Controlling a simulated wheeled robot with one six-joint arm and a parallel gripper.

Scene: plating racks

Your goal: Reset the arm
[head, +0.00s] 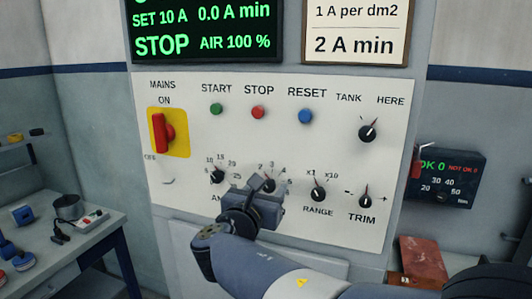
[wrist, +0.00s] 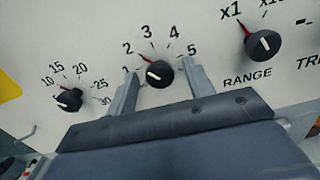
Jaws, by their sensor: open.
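My gripper (wrist: 165,88) is open in front of the control panel. In the wrist view its two fingers stand on either side of the middle knob (wrist: 159,73), which is marked 1 to 5; I cannot tell whether they touch it. In the head view my gripper (head: 264,188) covers the lower part of that knob (head: 269,184). My arm reaches in from the lower right. Nothing is held between the fingers.
The panel (head: 300,150) carries a red mains switch (head: 160,132), start, stop and reset buttons, a tank knob (head: 367,133), a range knob (head: 318,194) and a trim knob (head: 365,201). A bench (head: 75,245) stands left. A red-brown box (head: 423,262) lies right.

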